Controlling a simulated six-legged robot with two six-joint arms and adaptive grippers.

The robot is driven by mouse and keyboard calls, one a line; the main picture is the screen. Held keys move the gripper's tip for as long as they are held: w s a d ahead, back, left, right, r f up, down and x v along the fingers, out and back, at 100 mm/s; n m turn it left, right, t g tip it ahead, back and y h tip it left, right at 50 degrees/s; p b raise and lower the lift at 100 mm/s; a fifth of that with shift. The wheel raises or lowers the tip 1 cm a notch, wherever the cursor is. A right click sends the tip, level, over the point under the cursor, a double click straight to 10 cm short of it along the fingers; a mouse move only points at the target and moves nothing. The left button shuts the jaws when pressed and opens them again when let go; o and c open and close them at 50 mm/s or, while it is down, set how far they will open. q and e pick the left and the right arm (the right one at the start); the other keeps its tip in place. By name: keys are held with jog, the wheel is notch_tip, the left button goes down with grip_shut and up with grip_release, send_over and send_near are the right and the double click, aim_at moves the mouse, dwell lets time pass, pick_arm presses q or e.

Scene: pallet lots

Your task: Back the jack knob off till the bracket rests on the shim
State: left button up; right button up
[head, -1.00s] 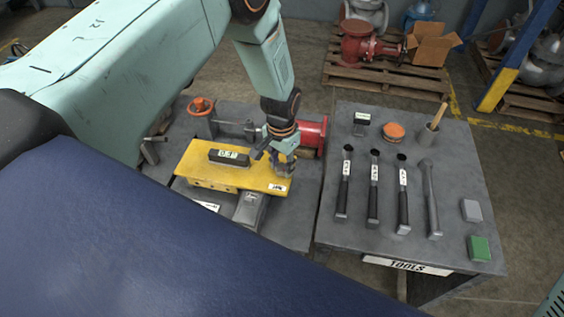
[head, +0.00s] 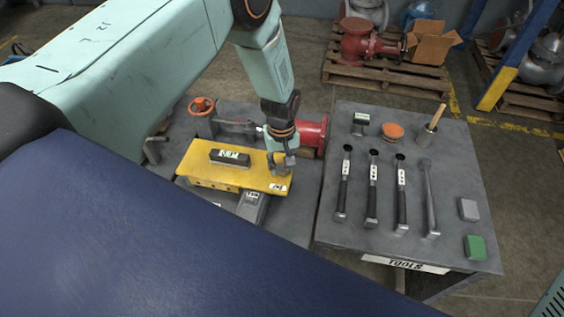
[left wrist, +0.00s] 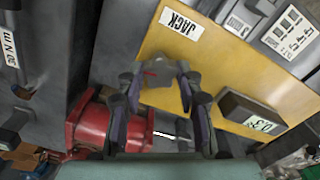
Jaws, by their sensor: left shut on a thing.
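The yellow bracket (head: 235,178) lies across a grey stand at the left of the bench, with a black labelled block (head: 230,157) on top. It also fills the upper right of the left wrist view (left wrist: 190,70), with a JACK label (left wrist: 181,24) at one end. My left gripper (head: 281,168) points down at that end. In the left wrist view its fingers (left wrist: 160,88) are closed around the jack knob (left wrist: 157,72), which they partly hide. A grey labelled piece (head: 253,207) sticks out under the bracket. I cannot make out the shim or any gap. My right gripper is out of view.
A red flanged part (head: 312,133) stands close behind my left gripper. An orange handwheel (head: 201,106) is at the back left. The tool table (head: 335,235) on the right holds several dark-handled tools, an orange tin (head: 393,131) and a green block (head: 475,247).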

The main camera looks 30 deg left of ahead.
pick_arm(q)
jog(key=n, duration=0.5)
jog(key=shift+n+p, duration=0.3)
jog(key=shift+p, duration=0.05)
jog(key=n, duration=0.6)
jog(key=shift+p, duration=0.4)
jog(key=n, duration=0.6)
jog(key=shift+w+r+n+p, duration=0.1)
jog(key=shift+w+n+p, duration=0.05)
jog(key=shift+n+p, duration=0.2)
jog(key=n, duration=0.5)
jog(key=shift+n+p, duration=0.35)
jog(key=shift+w, duration=0.1)
jog(key=o, duration=0.8)
jog(key=shift+r, duration=0.1)
jog(key=shift+c, duration=0.2)
jog(key=o, duration=0.4)
